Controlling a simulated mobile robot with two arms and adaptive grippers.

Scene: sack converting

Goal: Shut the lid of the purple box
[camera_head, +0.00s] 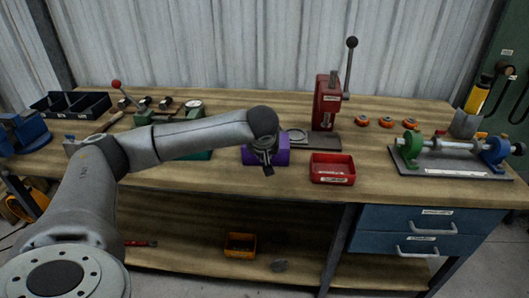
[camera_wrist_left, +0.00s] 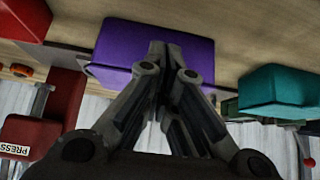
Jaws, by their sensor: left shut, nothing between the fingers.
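The purple box (camera_head: 282,157) sits on the workbench near its front edge, in the middle of the head view. It also shows in the wrist view (camera_wrist_left: 118,45), upside down there. My left gripper (camera_head: 268,170) is in front of the box and hides its middle. In the wrist view the gripper's fingers (camera_wrist_left: 164,48) are together, with nothing between them, and overlap the purple face. I cannot tell whether they touch it. The angle of the lid cannot be made out behind my wrist. My right gripper is in neither view.
A red tray (camera_head: 332,179) stands just right of the box, with a red press (camera_head: 328,102) behind it. A teal box (camera_wrist_left: 280,90) is on the other side. A fixture with a roller (camera_head: 450,160) lies far right. Bare bench lies before the orange rings.

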